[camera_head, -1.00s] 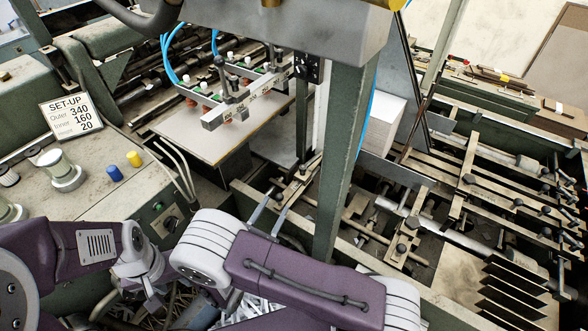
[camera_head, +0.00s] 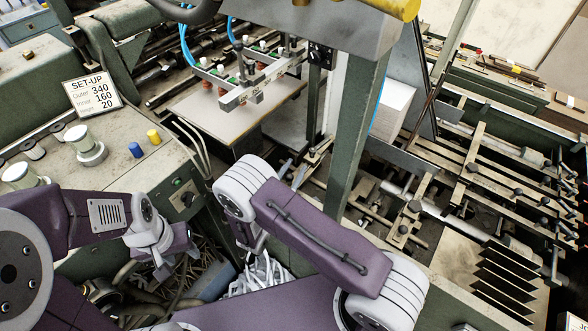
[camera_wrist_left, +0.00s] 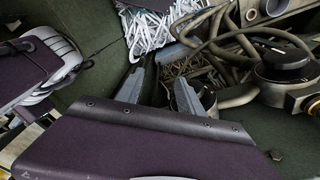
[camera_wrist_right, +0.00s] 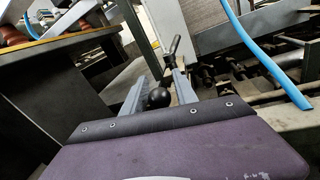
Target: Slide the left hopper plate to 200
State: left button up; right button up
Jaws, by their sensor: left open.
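I cannot tell which is the left hopper plate, and no 200 mark is readable. My right gripper (camera_head: 292,175) is at the machine's edge, left of the post. In the right wrist view its fingers (camera_wrist_right: 158,88) are apart, with a black ball knob (camera_wrist_right: 158,97) showing between them; contact is unclear. My left gripper (camera_head: 165,268) is low at the left, open and empty over hoses, as the left wrist view (camera_wrist_left: 158,92) also shows.
A set-up sign (camera_head: 93,94) reads 340, 160 and 20. Blue (camera_head: 135,150) and yellow (camera_head: 154,137) buttons are on the panel. A board (camera_head: 225,115) lies under the suction bar (camera_head: 262,85). Rails and knobs (camera_head: 480,165) crowd the right; the green post (camera_head: 358,135) stands close to my right gripper.

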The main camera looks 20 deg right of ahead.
grip_shut()
dwell(1.2)
